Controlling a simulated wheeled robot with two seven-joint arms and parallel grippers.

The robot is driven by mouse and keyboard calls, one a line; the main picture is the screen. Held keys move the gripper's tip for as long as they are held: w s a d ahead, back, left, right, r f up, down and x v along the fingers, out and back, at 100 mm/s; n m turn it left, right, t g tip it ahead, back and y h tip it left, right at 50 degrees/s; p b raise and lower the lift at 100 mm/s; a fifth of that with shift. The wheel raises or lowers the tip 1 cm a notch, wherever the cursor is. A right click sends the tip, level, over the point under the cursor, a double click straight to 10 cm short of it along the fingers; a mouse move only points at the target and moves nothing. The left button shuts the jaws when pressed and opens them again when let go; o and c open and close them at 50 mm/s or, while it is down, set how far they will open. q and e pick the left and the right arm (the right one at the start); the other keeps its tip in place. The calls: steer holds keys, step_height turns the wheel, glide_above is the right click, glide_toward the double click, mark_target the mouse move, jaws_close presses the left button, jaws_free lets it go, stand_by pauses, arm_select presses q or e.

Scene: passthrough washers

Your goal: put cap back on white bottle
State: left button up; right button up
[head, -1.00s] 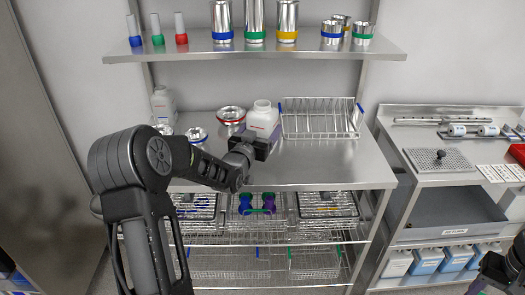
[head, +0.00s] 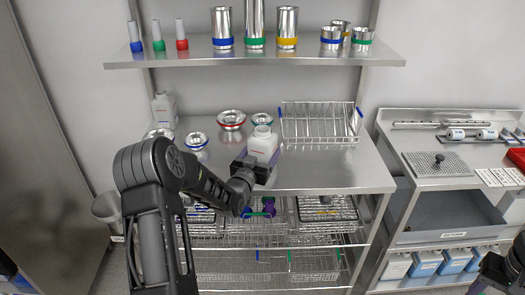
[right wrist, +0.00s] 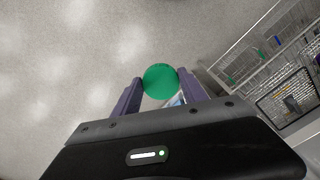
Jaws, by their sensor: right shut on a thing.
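The white bottle (head: 262,146) has an uncapped neck and leans slightly, near the front edge of the steel table. My left gripper (head: 252,168) is shut on its lower part; its fingertips are partly hidden by the bottle. My right gripper (right wrist: 160,88) is shut on a round green cap (right wrist: 160,81), held between its two purple fingers in the right wrist view. In the head view only part of my right arm shows at the lower right edge, well away from the bottle, and the cap cannot be made out there.
Several steel bowls with coloured rings, such as the red-ringed one (head: 231,119), stand behind the held bottle. A wire rack (head: 320,122) is at the back right. The table's front right (head: 340,170) is clear.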

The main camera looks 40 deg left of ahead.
arm_select(q)
steer(key=shift+f, duration=0.1)
arm_select(e)
steer(key=shift+f, duration=0.25)
arm_select(q)
steer(key=o, duration=2.1)
arm_select(e)
steer(key=shift+r, duration=0.1)
